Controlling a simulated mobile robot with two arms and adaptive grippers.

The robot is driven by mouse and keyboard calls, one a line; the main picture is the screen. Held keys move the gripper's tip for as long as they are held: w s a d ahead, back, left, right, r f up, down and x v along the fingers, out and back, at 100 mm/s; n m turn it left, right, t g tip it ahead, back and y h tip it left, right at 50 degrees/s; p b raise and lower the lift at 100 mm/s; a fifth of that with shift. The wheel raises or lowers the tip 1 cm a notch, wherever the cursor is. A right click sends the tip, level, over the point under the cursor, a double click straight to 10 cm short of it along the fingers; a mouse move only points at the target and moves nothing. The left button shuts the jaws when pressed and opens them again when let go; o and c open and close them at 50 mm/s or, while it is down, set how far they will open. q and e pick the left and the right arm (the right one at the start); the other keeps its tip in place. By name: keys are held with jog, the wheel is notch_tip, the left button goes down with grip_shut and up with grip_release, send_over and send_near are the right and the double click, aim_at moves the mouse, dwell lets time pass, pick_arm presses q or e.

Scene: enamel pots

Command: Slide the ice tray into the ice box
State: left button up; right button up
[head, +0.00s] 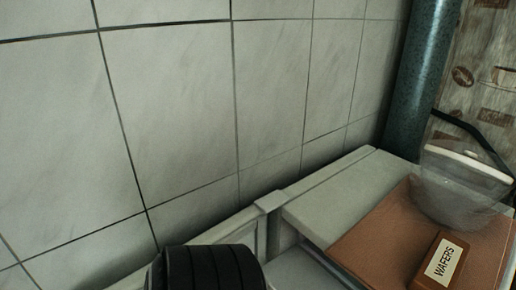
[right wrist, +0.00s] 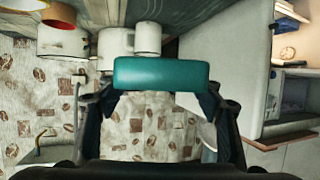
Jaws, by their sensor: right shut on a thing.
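In the right wrist view, a teal block-shaped thing (right wrist: 160,74), which looks like the ice tray, lies crosswise between the dark fingers of my right gripper (right wrist: 160,88). The gripper is shut on it, one finger at each end. Its cells do not show. At the right of that view a pale cabinet (right wrist: 240,65) has an open compartment (right wrist: 290,93) with a bluish inside. It may be the ice box, but I cannot tell for sure. The tray is apart from it in the picture. Neither gripper shows in the head view.
In the head view a brown board (head: 368,240) holds a WAFERS box (head: 437,262) and a clear bowl (head: 455,190), near a tiled wall (head: 170,90).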

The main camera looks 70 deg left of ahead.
jog(key=shift+s+d+r+n+g+y, duration=0.3)
jog(key=shift+s+d+n+y, duration=0.1)
jog(key=shift+d, duration=0.1)
jog(key=r+n, duration=0.1)
jog(key=r, duration=0.1)
jog(key=s+d+r+g+y, duration=0.1)
jog(key=r, duration=0.1)
jog(key=s+d+r+n+g+y, duration=0.1)
jog(key=r, duration=0.1)
jog(key=shift+s+r+n, duration=0.1)
jog(key=shift+r+n, duration=0.05)
jog(key=shift+n, duration=0.15)
jog(key=shift+r, duration=0.4)
jog(key=shift+s+d+g, duration=0.1)
jog(key=shift+d+g, duration=0.05)
jog(key=shift+g, duration=0.15)
